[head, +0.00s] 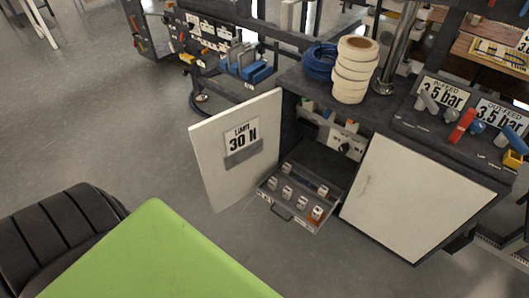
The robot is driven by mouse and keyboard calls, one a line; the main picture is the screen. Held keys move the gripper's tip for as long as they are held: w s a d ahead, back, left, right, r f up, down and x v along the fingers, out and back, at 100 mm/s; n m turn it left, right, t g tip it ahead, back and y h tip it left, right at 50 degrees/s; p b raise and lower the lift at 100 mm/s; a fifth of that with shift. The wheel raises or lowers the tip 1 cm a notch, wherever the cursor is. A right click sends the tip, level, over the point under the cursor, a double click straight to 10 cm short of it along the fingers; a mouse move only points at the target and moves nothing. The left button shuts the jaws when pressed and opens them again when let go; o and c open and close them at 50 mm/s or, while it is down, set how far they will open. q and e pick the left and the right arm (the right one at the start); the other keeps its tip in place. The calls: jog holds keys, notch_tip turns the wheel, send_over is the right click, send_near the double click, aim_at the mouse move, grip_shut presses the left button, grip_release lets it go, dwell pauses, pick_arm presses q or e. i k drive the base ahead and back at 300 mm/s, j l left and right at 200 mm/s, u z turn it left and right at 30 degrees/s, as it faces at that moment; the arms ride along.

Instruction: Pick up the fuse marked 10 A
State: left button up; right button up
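Several small whitish fuses stand in an open grey drawer (268,195) that sticks out of the dark cabinet. A left one (273,183), a middle one (287,192), another (302,203) and one at the right front with an orange-brown part (316,213) form a front row. Another fuse (323,190) stands farther back on the right. The markings on them are too small to read, so I cannot tell which is marked 10 A. Neither of my grippers shows in the head view.
A white cabinet door (217,165) marked "LIMIT 30 N" hangs open left of the drawer. White tape rolls (352,72) and a blue coil (320,62) lie on top. Grey floor (110,110) is clear at left.

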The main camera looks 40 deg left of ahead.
aim_at(287, 191)
jog(key=k+u, duration=0.45)
jog(key=k+j+u, duration=0.1)
jog(key=k+u, duration=0.35)
